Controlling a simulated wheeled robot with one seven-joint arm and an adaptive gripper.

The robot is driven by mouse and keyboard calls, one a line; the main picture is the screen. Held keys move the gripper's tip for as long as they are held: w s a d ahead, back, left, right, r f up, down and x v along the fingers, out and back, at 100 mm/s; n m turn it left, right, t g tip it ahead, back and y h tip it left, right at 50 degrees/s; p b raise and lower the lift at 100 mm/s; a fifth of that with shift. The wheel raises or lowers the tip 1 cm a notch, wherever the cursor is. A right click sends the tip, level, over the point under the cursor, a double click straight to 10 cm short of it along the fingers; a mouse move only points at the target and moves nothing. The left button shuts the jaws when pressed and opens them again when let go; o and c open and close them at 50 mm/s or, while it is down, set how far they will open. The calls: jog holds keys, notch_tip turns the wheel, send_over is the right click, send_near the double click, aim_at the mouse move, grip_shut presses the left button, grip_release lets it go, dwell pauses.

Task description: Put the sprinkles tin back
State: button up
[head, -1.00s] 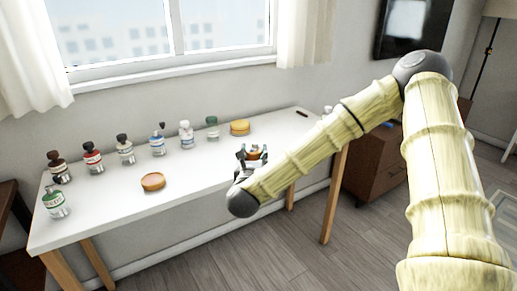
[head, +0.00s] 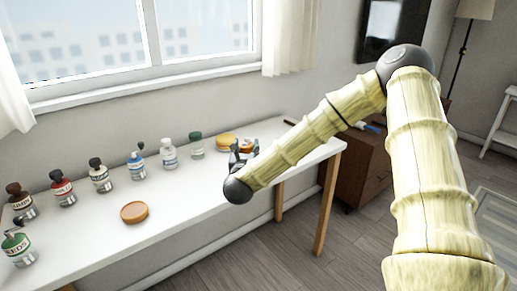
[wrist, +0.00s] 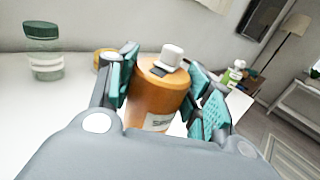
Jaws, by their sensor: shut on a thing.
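My gripper (head: 243,152) is shut on the sprinkles tin, an orange-brown cylinder with a white cap (wrist: 160,95). Part of its label, starting "SP", shows in the wrist view. The teal finger pads press on both sides of the tin, and it stands roughly upright between them. In the head view only a little of the tin (head: 247,145) shows behind the fingers. My gripper is over the right part of the white table (head: 180,190), in front of and right of a yellow round lid or tin (head: 226,139). I cannot tell whether the tin's base touches the table.
Several labelled bottles stand in a row along the table's left and back, ending with a green-capped jar (head: 196,145), also in the wrist view (wrist: 44,55). An orange-brown round disc (head: 134,212) lies near the front. A green-and-white bottle (wrist: 232,75) is beyond my gripper's right finger.

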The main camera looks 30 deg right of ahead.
jog(key=shift+w+d+f+p, duration=0.25)
jog(key=shift+w+d+f, duration=0.45)
jog(key=shift+d, duration=0.65)
jog(key=shift+w+d+f+p, duration=0.25)
jog(key=shift+w+d+f, duration=0.45)
jog(key=shift+d, duration=0.6)
jog(key=shift+w+d+f+p, duration=0.25)
jog(key=shift+w+d+f, duration=0.45)
jog(key=shift+d, duration=0.65)
jog(key=shift+s+f, duration=0.1)
jog(key=shift+f, duration=0.1)
jog(key=o, duration=1.1)
jog(key=shift+r, duration=0.2)
jog(key=shift+s+a+f, duration=0.15)
jog(key=shift+s+a, duration=0.05)
jog(key=shift+s, duration=0.05)
jog(key=b+v, duration=0.1)
jog(key=v, duration=1)
jog(key=shift+s+a+b, duration=0.1)
jog(key=shift+s+b, duration=0.05)
jog(key=shift+b, duration=0.25)
